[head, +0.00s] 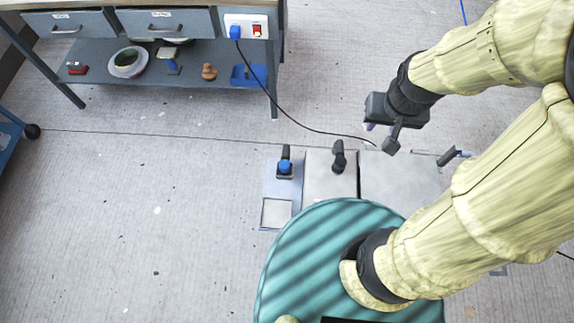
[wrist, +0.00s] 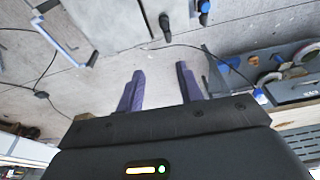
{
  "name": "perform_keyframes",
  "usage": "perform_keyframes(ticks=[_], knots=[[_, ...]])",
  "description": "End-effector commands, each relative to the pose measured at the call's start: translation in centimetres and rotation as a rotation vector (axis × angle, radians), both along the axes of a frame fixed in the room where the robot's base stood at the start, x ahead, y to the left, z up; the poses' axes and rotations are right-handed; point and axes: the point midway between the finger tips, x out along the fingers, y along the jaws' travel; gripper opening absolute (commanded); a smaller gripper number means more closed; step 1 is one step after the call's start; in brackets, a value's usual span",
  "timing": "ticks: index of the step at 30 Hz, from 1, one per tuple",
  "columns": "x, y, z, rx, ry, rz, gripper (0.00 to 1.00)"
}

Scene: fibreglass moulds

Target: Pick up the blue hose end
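A small blue piece (head: 285,167) with a black upright part sits on the grey plate at the left of the floor panels in the head view. It also shows at the top of the wrist view (wrist: 204,7). It looks like a hose end, but I cannot tell surely. My gripper (head: 380,127) hangs in the air to the right of it, above the back edge of the panels. In the wrist view the two purple fingers (wrist: 160,83) are spread apart with nothing between them. My gripper is apart from the blue piece.
A workbench (head: 170,48) with drawers and a lower shelf of small items stands at the back left. A black cord (head: 300,122) runs from its blue plug (head: 235,32) across the floor. A black handle (head: 339,158) stands beside the blue piece.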

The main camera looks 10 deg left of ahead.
Motion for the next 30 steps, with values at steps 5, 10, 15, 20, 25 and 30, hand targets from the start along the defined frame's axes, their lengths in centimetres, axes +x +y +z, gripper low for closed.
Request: perform_keyframes(ticks=[5, 10, 15, 20, 25, 30], knots=[[0.1, 0.0, -0.1, 0.0, 0.001, 0.002, 0.52], [1.5, 0.8, -2.1, -0.014, 0.019, 0.052, 0.72], [5.2, 3.2, -7.2, -0.049, 0.061, 0.182, 0.72], [9.0, 7.1, -13.6, -0.081, 0.106, 0.337, 0.72], [12.2, 11.8, -21.0, -0.104, 0.142, 0.494, 0.72], [14.1, 16.8, -29.3, -0.117, 0.173, 0.639, 0.72]])
